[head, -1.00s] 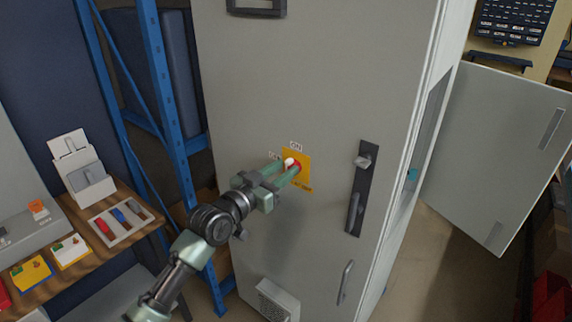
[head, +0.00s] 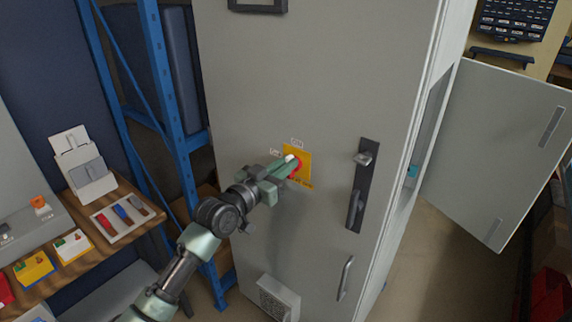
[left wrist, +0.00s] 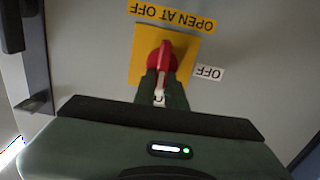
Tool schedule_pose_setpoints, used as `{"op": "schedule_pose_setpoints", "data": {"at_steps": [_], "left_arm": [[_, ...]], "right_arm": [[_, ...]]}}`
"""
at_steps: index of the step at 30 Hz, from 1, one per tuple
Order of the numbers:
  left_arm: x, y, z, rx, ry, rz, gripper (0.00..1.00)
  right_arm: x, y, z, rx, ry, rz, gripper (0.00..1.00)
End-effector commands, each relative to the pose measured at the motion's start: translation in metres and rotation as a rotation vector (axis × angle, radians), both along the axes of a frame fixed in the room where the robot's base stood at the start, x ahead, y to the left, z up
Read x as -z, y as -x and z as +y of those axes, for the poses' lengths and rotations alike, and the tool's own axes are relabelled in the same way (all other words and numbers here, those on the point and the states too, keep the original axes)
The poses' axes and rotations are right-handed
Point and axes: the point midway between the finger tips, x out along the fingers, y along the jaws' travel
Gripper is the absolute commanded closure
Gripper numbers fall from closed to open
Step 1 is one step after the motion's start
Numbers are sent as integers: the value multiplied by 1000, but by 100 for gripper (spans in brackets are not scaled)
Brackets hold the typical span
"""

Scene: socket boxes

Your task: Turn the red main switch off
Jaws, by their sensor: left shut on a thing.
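The red main switch (head: 297,172) sits on a yellow plate (head: 303,156) on the grey cabinet door. An ON label (head: 297,142) is above it and an OFF label (head: 275,152) to its left. In the left wrist view, which is upside down, the red switch (left wrist: 163,60) has a white-tipped handle pointing down the picture, along the plate and away from the OFF label (left wrist: 209,72). My left gripper (head: 285,167) is shut on the handle, with its dark green fingers on either side. They hide part of the plate. My right gripper is not in view.
A black door latch (head: 362,187) and a handle (head: 345,279) are right of the switch. A blue rack (head: 168,110) stands left of the cabinet, beside a wooden bench with a tray (head: 125,218). An open grey door (head: 492,150) is at right.

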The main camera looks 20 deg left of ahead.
Motion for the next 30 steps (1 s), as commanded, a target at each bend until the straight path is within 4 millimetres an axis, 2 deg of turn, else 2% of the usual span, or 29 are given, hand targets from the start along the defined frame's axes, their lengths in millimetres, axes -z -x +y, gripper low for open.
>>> {"op": "schedule_pose_setpoints", "data": {"at_steps": [8, 30], "left_arm": [[0, -1, 3, -1, 176, 67, 100], [6, -4, 12, -1, 836, 305, 100]], "right_arm": [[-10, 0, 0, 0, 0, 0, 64], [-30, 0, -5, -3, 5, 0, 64]]}}
